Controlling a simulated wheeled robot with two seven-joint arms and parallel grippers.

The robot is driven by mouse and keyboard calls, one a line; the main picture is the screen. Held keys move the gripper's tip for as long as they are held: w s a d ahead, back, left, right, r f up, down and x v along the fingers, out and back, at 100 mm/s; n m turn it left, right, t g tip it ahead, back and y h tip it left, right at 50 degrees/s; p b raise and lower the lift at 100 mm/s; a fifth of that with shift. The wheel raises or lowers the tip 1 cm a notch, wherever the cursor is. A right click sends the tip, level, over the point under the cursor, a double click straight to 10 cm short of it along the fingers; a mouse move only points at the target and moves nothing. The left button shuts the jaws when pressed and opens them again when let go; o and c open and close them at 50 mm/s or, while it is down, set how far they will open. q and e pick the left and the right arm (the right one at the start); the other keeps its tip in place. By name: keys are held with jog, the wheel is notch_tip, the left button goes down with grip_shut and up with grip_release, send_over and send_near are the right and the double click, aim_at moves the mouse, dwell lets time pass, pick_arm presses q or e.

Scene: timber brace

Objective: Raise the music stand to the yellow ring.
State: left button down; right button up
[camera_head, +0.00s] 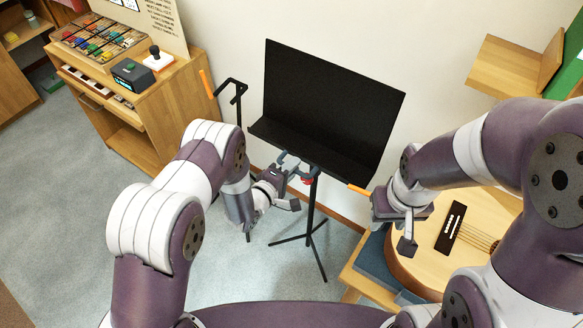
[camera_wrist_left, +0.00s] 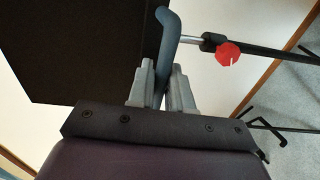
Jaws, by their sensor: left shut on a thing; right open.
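The music stand has a wide black desk (camera_head: 330,105) on a thin black pole (camera_head: 312,205) with tripod legs. A blue-grey handle (camera_head: 289,158) sits below the desk, with a red knob (camera_head: 308,181) close by. My left gripper (camera_head: 284,178) is shut on the handle. The left wrist view shows the handle (camera_wrist_left: 165,40) between the two grey fingers, and the red knob (camera_wrist_left: 229,54) on the pole to the right. My right gripper (camera_head: 408,232) is open and empty, right of the stand and above the guitar. I cannot make out a yellow ring.
A guitar (camera_head: 425,262) lies at the lower right on a wooden piece. A slim black stand with an orange tip (camera_head: 207,84) is left of the desk. A wooden cabinet (camera_head: 180,115) is at the left, a wooden shelf (camera_head: 508,66) at the upper right. Grey floor (camera_head: 60,220) is open at left.

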pick_arm(q)
notch_tip(320, 180, up, 27)
jog(key=p, duration=1.6)
jog(key=shift+w, duration=0.15)
jog(key=c, duration=1.2)
grip_release()
jog(key=shift+f, duration=0.1)
jog(key=b+v, duration=0.3)
jog(key=v, duration=1)
jog(key=shift+f, duration=0.15)
